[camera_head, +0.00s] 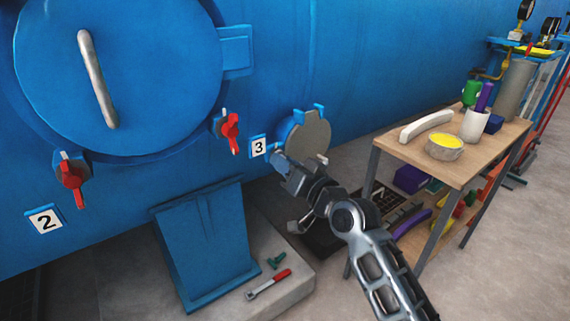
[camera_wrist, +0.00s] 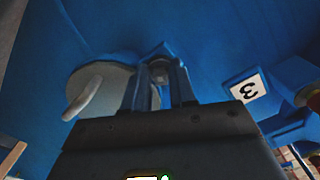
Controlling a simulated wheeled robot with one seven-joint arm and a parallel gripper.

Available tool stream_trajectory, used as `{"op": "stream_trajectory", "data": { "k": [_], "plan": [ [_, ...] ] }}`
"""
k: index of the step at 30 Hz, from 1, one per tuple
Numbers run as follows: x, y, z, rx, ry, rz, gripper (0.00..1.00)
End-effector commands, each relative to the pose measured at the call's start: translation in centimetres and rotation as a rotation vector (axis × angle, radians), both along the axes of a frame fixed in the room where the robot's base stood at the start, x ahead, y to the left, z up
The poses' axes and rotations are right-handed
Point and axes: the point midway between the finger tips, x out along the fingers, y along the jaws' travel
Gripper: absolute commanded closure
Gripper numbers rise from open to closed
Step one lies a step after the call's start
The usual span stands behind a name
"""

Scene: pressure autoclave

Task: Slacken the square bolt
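The round grey cover (camera_head: 309,137) is on the blue vessel wall beside the number 3 plate (camera_head: 259,147). My gripper (camera_head: 280,160) is at the cover's lower left edge in the head view and hides what is there. In the wrist view, a small grey bolt head (camera_wrist: 160,72) shows between the tips of my gripper (camera_wrist: 162,80), against a blue bracket. The two fingers stand apart, one on each side of it. I cannot tell whether they touch it. The cover (camera_wrist: 98,88) with its pale handle (camera_wrist: 80,98) is left of the fingers.
Red-handled clamps (camera_head: 231,132) (camera_head: 72,178) sit around the big blue door (camera_head: 120,75). A wooden table (camera_head: 462,165) with several items stands at right. A red-handled wrench (camera_head: 268,284) and a green part (camera_head: 274,261) lie on the concrete plinth (camera_head: 290,270). Open floor is at lower right.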

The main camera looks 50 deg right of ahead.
Motion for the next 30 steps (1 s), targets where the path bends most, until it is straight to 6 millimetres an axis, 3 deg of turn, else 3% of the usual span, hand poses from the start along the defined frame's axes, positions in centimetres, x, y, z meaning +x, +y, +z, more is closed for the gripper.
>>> {"op": "stream_trajectory", "data": {
  "k": [16, 30],
  "plan": [
    [-6.4, 1.9, -0.2, 0.001, 0.003, 0.001, 0.74],
    [-7.4, 2.2, -0.1, 0.0, 0.002, 0.001, 0.74]
  ]
}}
